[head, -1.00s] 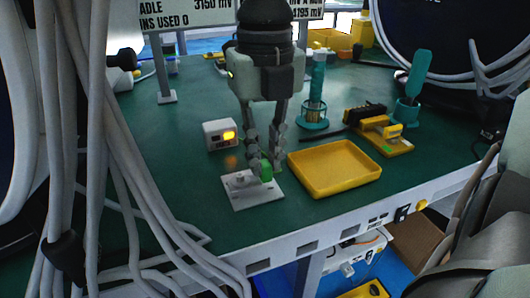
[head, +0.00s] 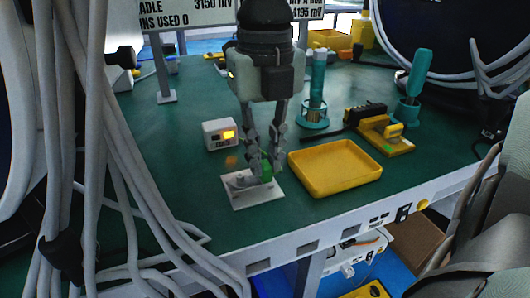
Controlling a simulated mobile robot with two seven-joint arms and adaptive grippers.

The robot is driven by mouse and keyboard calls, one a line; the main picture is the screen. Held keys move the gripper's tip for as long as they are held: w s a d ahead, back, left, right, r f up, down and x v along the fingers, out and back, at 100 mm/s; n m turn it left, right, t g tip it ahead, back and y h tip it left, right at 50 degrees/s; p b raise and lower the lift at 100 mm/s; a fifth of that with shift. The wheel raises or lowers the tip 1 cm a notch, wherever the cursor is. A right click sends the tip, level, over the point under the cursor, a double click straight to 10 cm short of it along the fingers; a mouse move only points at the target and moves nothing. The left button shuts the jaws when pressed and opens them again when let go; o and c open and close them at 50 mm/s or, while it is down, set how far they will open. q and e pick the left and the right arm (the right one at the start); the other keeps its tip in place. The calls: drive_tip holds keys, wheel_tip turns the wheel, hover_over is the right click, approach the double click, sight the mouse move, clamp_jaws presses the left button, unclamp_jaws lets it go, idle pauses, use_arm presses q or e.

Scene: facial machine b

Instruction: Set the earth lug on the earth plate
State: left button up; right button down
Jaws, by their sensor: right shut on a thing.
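The earth plate (head: 243,199) is a pale square plate lying on the green bench top. My right gripper (head: 265,172) points down over the right half of the plate. It is shut on a small green thing (head: 266,174), which I take for the earth lug. The lug is low at the plate; I cannot tell whether it touches. A grey part shows on the plate left of the fingers, partly dark and hard to make out. My left gripper is not in view.
A yellow tray (head: 352,188) lies close to the right of the plate. A yellow-based tool (head: 387,146) and teal holders (head: 313,115) stand further right. Pale cables hang at the left.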

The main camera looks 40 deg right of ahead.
sight(265, 164)
drive_tip(key=shift+f+b, duration=0.25)
drive_tip(key=shift+b, duration=0.1)
idle(0.3)
drive_tip(key=c, duration=1.4)
unclamp_jaws()
drive_tip(key=shift+r, duration=0.1)
wheel_tip(265, 164, up, 12)
